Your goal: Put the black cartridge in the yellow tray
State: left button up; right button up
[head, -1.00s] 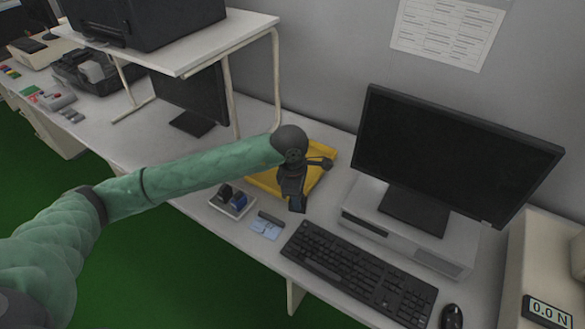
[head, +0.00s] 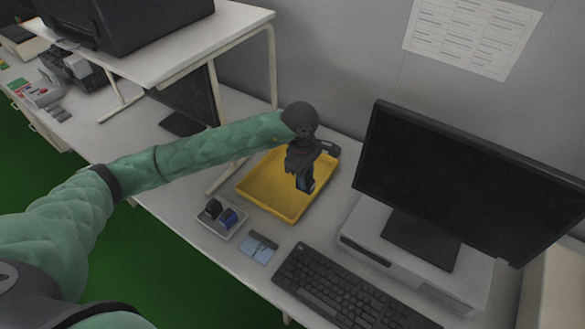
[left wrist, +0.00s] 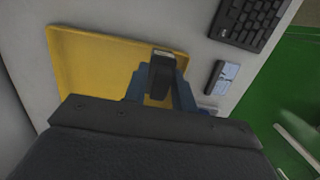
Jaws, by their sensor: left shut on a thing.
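The yellow tray (head: 262,190) lies on the desk and looks empty where I can see it; my left arm hides its back part. My left gripper (head: 304,182) is above the right side of the tray, pointing down. In the left wrist view its blue fingers are shut on the black cartridge (left wrist: 161,76), with the yellow tray (left wrist: 95,70) behind it. I cannot tell exactly how high the cartridge is above the tray floor. My right gripper is out of view.
A small white holder (head: 222,231) with a black and a blue item stands in front of the tray. Blue cards (head: 257,250) and a keyboard (head: 340,290) lie to the right. A monitor (head: 465,180) stands on a white box. A raised shelf (head: 190,55) is behind my arm.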

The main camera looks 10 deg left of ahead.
pick_arm(q)
jog(key=shift+w+a+f, duration=0.25)
jog(key=shift+w+f, duration=0.05)
jog(key=shift+w, duration=0.2)
jog(key=shift+w+a+f, duration=0.25)
jog(key=shift+w, duration=0.2)
jog(key=w+a+f, duration=0.4)
jog(key=a, duration=0.1)
jog(key=w+a+f, duration=0.1)
jog(key=w+a, duration=0.1)
jog(key=shift+w+a+f+b, duration=0.15)
jog(key=shift+a+f+b, duration=0.15)
jog(key=shift+a+f, duration=0.1)
notch_tip(320, 180, down, 4)
jog(key=shift+r, duration=0.1)
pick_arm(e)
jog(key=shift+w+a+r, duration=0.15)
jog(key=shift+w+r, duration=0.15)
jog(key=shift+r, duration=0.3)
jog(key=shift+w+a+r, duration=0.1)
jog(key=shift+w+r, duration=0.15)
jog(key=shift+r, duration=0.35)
pick_arm(q)
jog(key=shift+f, duration=0.2)
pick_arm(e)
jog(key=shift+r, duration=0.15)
